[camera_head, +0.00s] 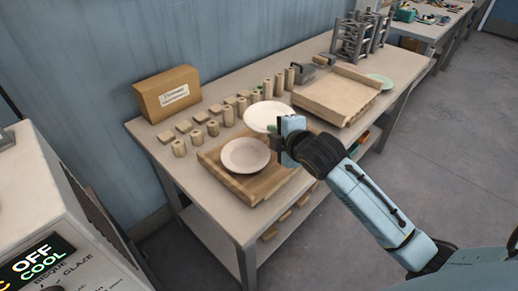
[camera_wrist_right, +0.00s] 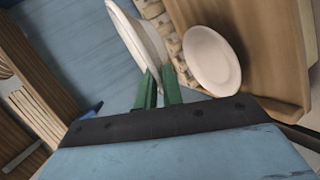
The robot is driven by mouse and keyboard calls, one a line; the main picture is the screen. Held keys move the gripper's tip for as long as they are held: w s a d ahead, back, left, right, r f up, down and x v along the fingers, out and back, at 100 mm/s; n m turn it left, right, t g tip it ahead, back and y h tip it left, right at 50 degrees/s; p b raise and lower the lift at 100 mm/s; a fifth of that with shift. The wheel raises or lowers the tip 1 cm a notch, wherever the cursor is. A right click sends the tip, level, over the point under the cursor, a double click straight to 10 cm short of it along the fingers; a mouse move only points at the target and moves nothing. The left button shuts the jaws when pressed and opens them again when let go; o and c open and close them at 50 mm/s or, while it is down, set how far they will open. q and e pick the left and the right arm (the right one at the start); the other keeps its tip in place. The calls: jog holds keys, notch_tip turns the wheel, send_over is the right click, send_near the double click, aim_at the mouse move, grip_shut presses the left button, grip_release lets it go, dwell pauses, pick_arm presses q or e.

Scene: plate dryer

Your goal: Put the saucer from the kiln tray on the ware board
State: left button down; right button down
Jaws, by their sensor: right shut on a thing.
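My right gripper (camera_head: 276,134) is shut on the rim of a white saucer (camera_head: 268,115), which it holds out over the table. In the right wrist view the green fingers (camera_wrist_right: 159,88) pinch the rim of this saucer (camera_wrist_right: 137,35), seen nearly edge-on. A second, pinkish-white plate (camera_head: 245,155) lies on the brown wooden tray (camera_head: 228,181) at the table's front. It also shows in the right wrist view (camera_wrist_right: 211,60). A paler tray (camera_head: 325,103) stands to the right with nothing visible on it. I cannot tell for sure which is the kiln tray or ware board. My left gripper is not in view.
Several small clay-coloured cylinders and blocks (camera_head: 213,128) stand in rows behind the brown tray. A cardboard box (camera_head: 167,94) is at the back left. A pale green plate (camera_head: 380,81) and grey racks (camera_head: 352,40) are at the far right. The front left tabletop is clear.

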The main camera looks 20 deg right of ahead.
jog(key=w+d, duration=0.1)
jog(key=d, duration=0.1)
jog(key=w+d, duration=0.1)
jog(key=w, duration=0.1)
jog(key=w+d, duration=0.1)
jog(key=d, duration=0.1)
jog(key=shift+w+d+f+b, duration=0.3)
jog(key=shift+d+f+b, duration=0.05)
jog(key=shift+f+b, duration=0.05)
notch_tip(320, 180, down, 5)
jog(key=shift+w+d+f+b, duration=0.1)
jog(key=shift+d+f+b, duration=0.05)
jog(key=shift+b, duration=0.35)
jog(key=shift+f, duration=0.55)
jog(key=shift+f+b, duration=0.4)
jog(key=shift+f, duration=1.15)
jog(key=shift+f, duration=0.15)
jog(key=c, duration=1.8)
grip_release()
jog(key=shift+c, duration=0.2)
jog(key=shift+o, duration=0.2)
